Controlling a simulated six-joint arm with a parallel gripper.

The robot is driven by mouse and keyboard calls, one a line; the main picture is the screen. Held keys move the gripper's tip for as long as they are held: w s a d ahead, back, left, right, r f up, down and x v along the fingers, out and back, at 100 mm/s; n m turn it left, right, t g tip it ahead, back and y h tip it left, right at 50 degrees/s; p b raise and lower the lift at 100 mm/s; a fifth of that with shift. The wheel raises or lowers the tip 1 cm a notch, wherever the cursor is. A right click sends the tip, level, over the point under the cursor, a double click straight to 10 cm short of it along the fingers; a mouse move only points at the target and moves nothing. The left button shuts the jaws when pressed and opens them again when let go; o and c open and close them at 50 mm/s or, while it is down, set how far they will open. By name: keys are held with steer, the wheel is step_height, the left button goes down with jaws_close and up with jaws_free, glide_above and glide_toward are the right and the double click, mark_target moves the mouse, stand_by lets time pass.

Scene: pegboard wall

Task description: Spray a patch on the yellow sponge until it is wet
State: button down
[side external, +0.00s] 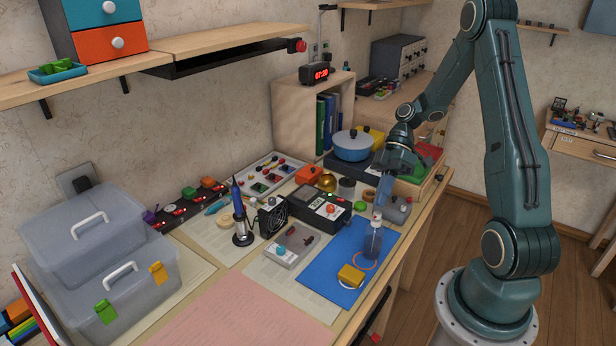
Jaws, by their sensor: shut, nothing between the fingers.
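A clear spray bottle (373,241) with a grey-blue tint stands upright on the blue mat (334,252), within or beside an orange ring marked there. The yellow sponge (351,275) lies on the same mat in front of the bottle, toward the near edge, on or beside a pale ring. I cannot make out a wet patch on it.
A black-and-grey device (320,208), a fan (271,216) and a soldering iron (241,220) stand left of the mat. A blue pot (352,148) is behind. A wooden tray (424,184) lies to the right. Pink paper (240,315) covers the clear near area.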

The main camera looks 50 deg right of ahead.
steer(key=shift+r, duration=2.3)
steer(key=a+r+m+t+h, duration=0.1)
steer(key=a+r+m+h, duration=0.35)
steer(key=a+r, duration=0.4)
steer(key=s+a+r+m+t+h, duration=0.4)
steer(key=s+a+r+m+t, duration=0.1)
steer(key=s, duration=0.4)
steer(key=shift+s+a+r+m+t+h, duration=0.2)
steer(key=shift+a+r+m+t+h, duration=0.15)
steer(key=shift+r, duration=0.15)
steer(key=c, duration=2.1)
jaws_free()
